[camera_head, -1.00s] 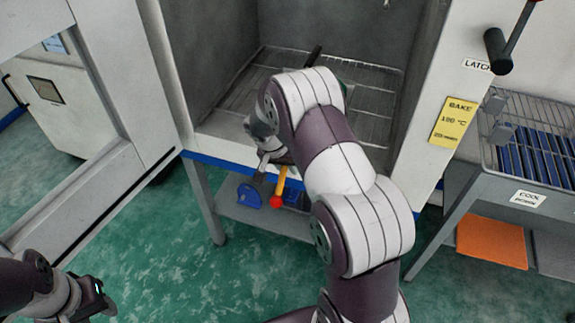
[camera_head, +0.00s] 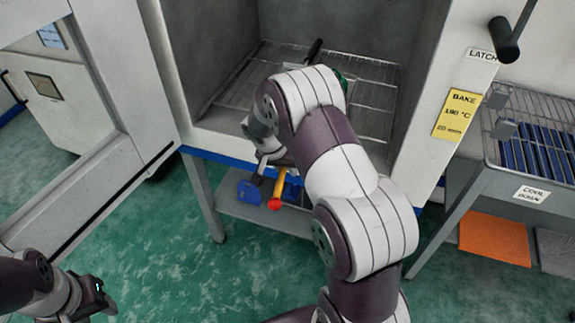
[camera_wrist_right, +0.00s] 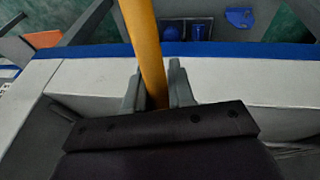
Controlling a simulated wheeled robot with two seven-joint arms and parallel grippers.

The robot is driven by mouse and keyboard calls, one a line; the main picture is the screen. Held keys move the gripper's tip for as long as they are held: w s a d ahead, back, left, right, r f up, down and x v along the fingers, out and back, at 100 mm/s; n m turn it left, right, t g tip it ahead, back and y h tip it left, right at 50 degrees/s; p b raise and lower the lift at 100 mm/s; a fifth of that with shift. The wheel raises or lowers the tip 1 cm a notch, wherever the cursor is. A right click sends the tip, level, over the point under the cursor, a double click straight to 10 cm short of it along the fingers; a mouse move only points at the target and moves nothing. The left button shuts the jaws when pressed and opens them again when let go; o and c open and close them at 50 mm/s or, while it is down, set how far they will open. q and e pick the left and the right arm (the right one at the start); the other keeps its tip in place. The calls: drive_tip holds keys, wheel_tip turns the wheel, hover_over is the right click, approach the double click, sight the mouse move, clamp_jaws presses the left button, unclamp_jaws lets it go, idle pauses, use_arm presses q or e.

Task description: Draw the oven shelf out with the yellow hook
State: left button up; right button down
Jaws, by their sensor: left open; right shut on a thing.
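The wire oven shelf (camera_head: 376,98) lies inside the open oven; my right arm covers its middle and much of its front. The yellow hook (camera_head: 279,184) has a red end that points down in front of the oven. My right gripper (camera_head: 266,164) is shut on its yellow rod, at the oven's front edge. In the right wrist view the rod (camera_wrist_right: 143,42) stands between the two grey fingers (camera_wrist_right: 154,88). The hook's far end is hidden, so I cannot tell whether it touches the shelf. My left gripper (camera_head: 98,298) is open and empty at the lower left.
A dark bar (camera_head: 315,50) and a partly hidden green item (camera_head: 345,84) show at the shelf. The oven door (camera_head: 125,100) stands open at left. A cooling rack (camera_head: 540,125) stands at right. A blue item (camera_head: 249,192) lies on the under-shelf. The green floor is clear.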

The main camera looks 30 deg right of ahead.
sight(273, 198)
drive_tip(key=shift+s+a+f+b, duration=0.15)
drive_tip(key=shift+s+a+b, duration=0.3)
drive_tip(key=shift+s+a, duration=0.35)
drive_tip(key=shift+s+a+b, duration=0.6)
drive_tip(key=shift+s+a, duration=0.6)
drive_tip(key=shift+a, duration=0.25)
drive_tip(key=shift+s+a+b, duration=0.55)
drive_tip(key=shift+s+a, duration=0.6)
drive_tip(key=shift+a, duration=0.3)
drive_tip(key=shift+s+a+b, duration=0.35)
drive_tip(key=shift+s+a, duration=0.7)
drive_tip(key=shift+a, duration=0.15)
drive_tip(key=s+a+b, duration=0.2)
drive_tip(key=s+a, duration=0.5)
drive_tip(key=a, duration=0.2)
drive_tip(key=shift+s, duration=0.4)
drive_tip(key=shift+a, duration=0.1)
